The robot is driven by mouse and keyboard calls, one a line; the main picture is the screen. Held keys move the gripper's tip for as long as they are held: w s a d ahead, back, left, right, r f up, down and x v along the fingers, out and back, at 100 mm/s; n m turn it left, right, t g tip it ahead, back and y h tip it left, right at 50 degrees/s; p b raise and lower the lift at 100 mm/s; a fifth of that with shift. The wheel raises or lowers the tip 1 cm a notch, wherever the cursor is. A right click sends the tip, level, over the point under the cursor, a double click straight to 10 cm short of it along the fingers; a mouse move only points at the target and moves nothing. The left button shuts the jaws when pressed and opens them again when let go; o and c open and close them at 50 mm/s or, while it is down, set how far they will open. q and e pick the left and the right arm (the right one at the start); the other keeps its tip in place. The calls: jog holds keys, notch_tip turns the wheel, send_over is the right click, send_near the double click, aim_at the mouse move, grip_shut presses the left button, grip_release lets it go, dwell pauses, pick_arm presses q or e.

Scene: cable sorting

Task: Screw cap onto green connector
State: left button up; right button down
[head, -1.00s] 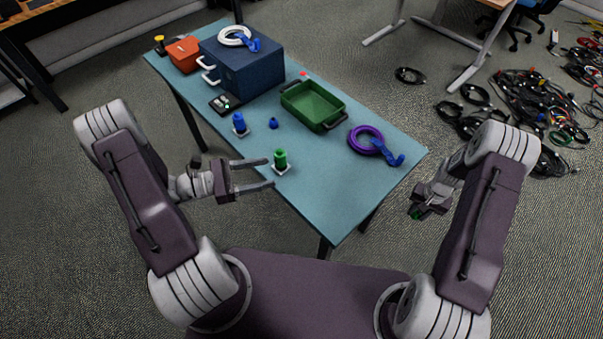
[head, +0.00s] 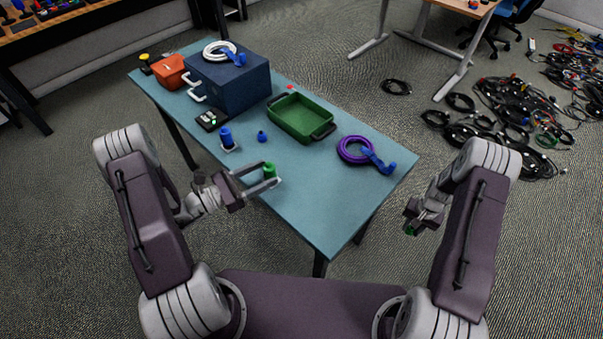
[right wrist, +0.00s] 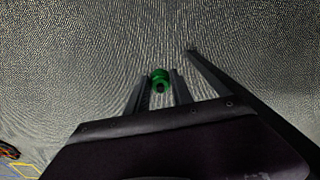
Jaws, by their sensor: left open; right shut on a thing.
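The green connector (head: 269,170) stands upright at the table's near edge. My left gripper (head: 262,178) is open, with one finger on each side of the connector; whether they touch it cannot be told. The connector's lower part and base are mostly hidden behind a finger. My right gripper (head: 411,225) is off the table's right side, over the floor, shut on a small green cap (head: 409,231). The cap also shows between the fingers in the right wrist view (right wrist: 160,79).
On the table (head: 320,215) are a blue connector (head: 226,138), a small blue cap (head: 262,136), a green tray (head: 300,118), a purple cable coil (head: 354,150), a dark blue box (head: 230,85) and an orange box (head: 171,72). The table's front right is clear.

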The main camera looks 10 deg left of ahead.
pick_arm(q)
jog(key=shift+w+d, duration=0.1)
jog(key=shift+d, duration=0.05)
jog(key=x, duration=0.5)
jog(key=shift+f, duration=0.15)
grip_shut()
